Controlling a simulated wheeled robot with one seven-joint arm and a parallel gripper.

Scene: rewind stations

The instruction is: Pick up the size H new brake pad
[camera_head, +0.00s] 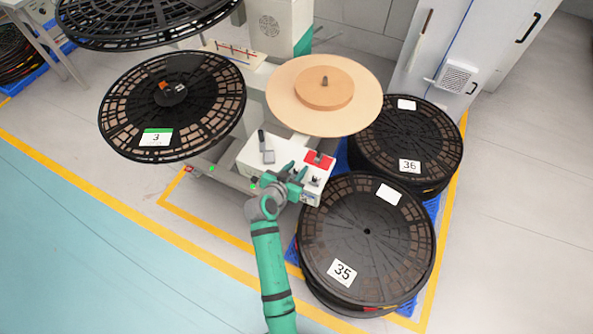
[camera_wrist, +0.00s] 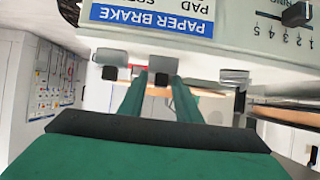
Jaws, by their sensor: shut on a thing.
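My gripper (camera_head: 293,172) is at the front edge of the white machine panel (camera_head: 245,160). In the wrist view its two green fingers (camera_wrist: 158,84) are closed on a small grey and black brake pad (camera_wrist: 163,64).
A red block (camera_head: 320,160) and a dark-handled tool (camera_head: 266,148) lie on the panel. A tan paper reel (camera_head: 360,98) and black reel 3 (camera_head: 120,102) stand behind. Reel stacks 35 (camera_head: 390,250) and 36 (camera_head: 430,140) are close on the right. Floor at the lower left is clear.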

